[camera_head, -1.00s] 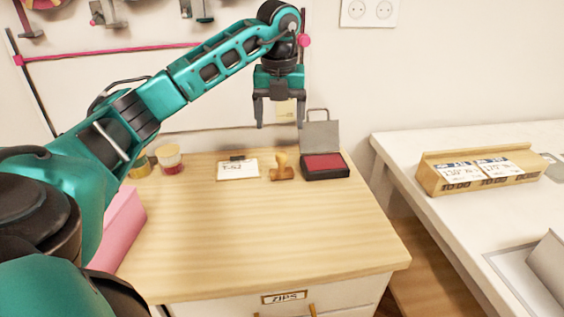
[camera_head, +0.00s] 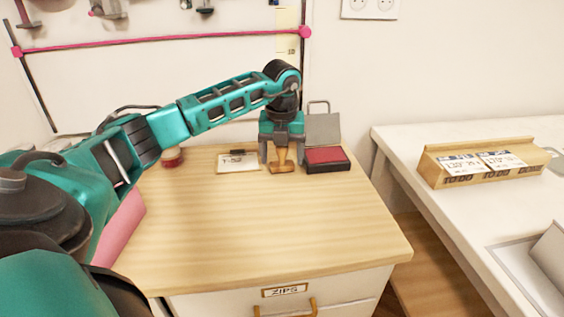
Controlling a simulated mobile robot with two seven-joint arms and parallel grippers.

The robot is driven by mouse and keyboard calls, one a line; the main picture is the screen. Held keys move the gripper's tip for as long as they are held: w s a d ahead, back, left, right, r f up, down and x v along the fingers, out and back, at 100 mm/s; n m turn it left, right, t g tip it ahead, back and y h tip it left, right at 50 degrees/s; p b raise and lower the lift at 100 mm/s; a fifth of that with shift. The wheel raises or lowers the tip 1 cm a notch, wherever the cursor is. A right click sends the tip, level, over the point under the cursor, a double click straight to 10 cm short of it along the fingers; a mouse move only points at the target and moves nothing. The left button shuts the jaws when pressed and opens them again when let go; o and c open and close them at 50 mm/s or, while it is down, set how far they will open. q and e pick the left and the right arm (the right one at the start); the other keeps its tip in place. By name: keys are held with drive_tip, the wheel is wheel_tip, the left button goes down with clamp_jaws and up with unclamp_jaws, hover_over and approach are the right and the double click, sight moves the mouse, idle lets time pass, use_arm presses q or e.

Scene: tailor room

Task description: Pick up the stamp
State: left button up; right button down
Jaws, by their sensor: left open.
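The stamp (camera_head: 282,166) is a small wooden piece with a wider base. It stands upright on the wooden cabinet top (camera_head: 260,220), left of the open ink pad (camera_head: 326,156) with its red pad and raised grey lid. My left gripper (camera_head: 282,157) points down over the stamp. It is open, with one finger on each side of the stamp's upper part. The handle top is partly hidden by the gripper. I cannot tell whether the fingers touch it. My right gripper is not in view.
A white labelled card (camera_head: 239,163) lies left of the stamp. A red-lidded jar (camera_head: 172,157) and a pink object (camera_head: 122,226) are farther left. A white table (camera_head: 480,220) with a wooden card holder (camera_head: 440,180) stands at right. The cabinet's front top is clear.

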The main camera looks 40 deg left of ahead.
use_arm(q)
drive_tip(key=c, duration=0.8)
